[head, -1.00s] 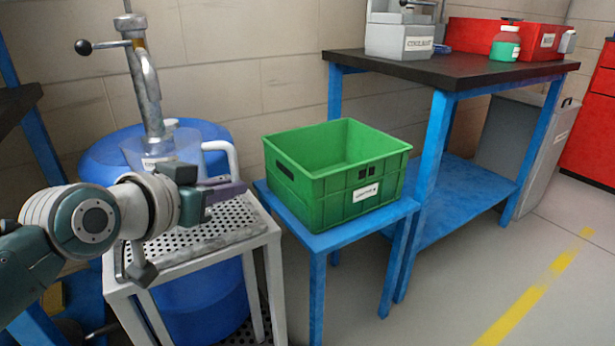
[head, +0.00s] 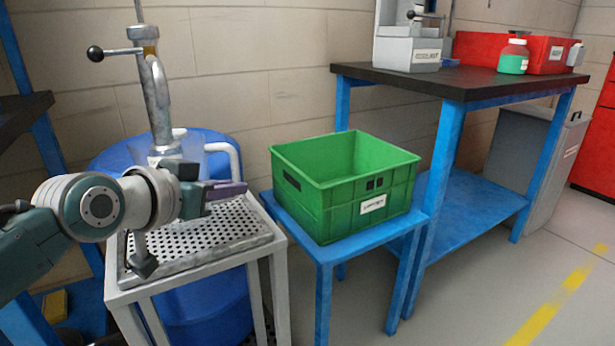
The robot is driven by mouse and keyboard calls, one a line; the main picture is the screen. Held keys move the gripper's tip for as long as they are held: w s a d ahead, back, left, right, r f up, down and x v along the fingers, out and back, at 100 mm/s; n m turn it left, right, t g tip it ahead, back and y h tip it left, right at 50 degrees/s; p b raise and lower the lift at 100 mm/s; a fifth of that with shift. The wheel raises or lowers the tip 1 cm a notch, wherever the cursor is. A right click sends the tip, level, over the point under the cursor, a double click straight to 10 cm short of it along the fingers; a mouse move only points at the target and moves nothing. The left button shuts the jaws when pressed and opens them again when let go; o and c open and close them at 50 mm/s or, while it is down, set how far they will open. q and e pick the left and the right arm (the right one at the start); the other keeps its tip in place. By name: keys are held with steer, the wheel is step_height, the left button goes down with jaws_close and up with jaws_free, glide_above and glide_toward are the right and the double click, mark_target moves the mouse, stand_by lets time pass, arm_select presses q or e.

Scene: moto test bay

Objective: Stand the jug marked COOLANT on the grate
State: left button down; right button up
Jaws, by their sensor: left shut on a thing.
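A translucent jug (head: 193,152) with a pale handle (head: 236,162) shows behind my left gripper, under the metal spout of a hand pump. My gripper hides its lower part, and its marking cannot be read now. My left gripper (head: 222,191) is shut at the lower end of the jug's handle. The perforated grate (head: 215,228) tops a pale metal stand below the gripper. I cannot tell whether the jug's base touches the grate. My right gripper is out of view.
The pump (head: 152,95) rises over a blue drum (head: 205,305) behind the stand. A green crate (head: 330,215) sits on a low blue table to the right. A dark-topped bench (head: 455,78) holds a grey box, a green-filled bottle and a red bin.

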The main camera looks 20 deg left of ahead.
arm_select(q)
steer(key=shift+f+b, duration=0.4)
steer(key=shift+f, duration=0.1)
stand_by(0.7)
steer(key=c, duration=0.8)
jaws_free()
steer(key=shift+s+r, duration=0.2)
steer(key=shift+s, duration=0.05)
steer(key=p+v, duration=0.4)
steer(key=v, duration=0.4)
steer(key=shift+s, duration=0.15)
steer(key=shift+s+a+r+p, duration=0.1)
steer(key=shift+s+r+p, duration=0.05)
steer(key=shift+s+p, duration=0.3)
steer(key=shift+r, duration=0.1)
